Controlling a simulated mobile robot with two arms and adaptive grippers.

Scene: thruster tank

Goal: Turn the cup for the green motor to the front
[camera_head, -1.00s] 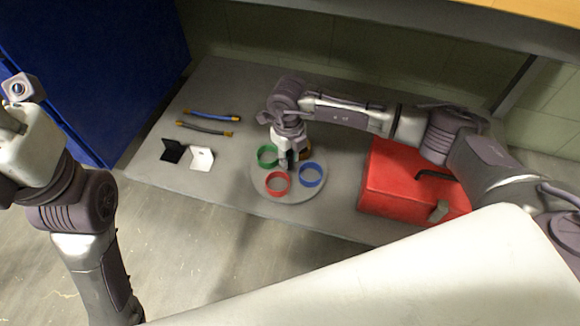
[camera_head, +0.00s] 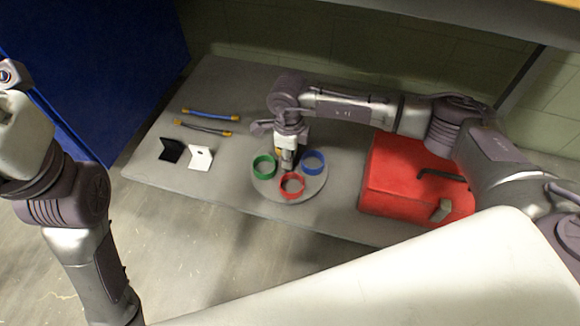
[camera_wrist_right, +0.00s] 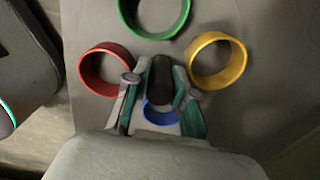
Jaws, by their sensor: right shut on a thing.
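A round grey turntable (camera_head: 272,194) carries ring-shaped cups. The green cup (camera_head: 263,175) is at its left, the red cup (camera_head: 291,195) at the front and the blue cup (camera_head: 314,170) at the right. The yellow cup is mostly hidden behind my gripper in the head view, but shows in the right wrist view (camera_wrist_right: 222,82), with the green cup (camera_wrist_right: 142,31) at the top. My right gripper (camera_head: 288,166) points down at the turntable's middle, shut on a dark upright post (camera_wrist_right: 162,80). My left gripper's fingers are not in view.
A red box (camera_head: 385,190) stands right of the turntable. A black bracket (camera_head: 171,151), a white bracket (camera_head: 200,158), a blue cable (camera_head: 212,115) and a dark cable (camera_head: 203,128) lie at the left. The table (camera_head: 235,90) is clear behind.

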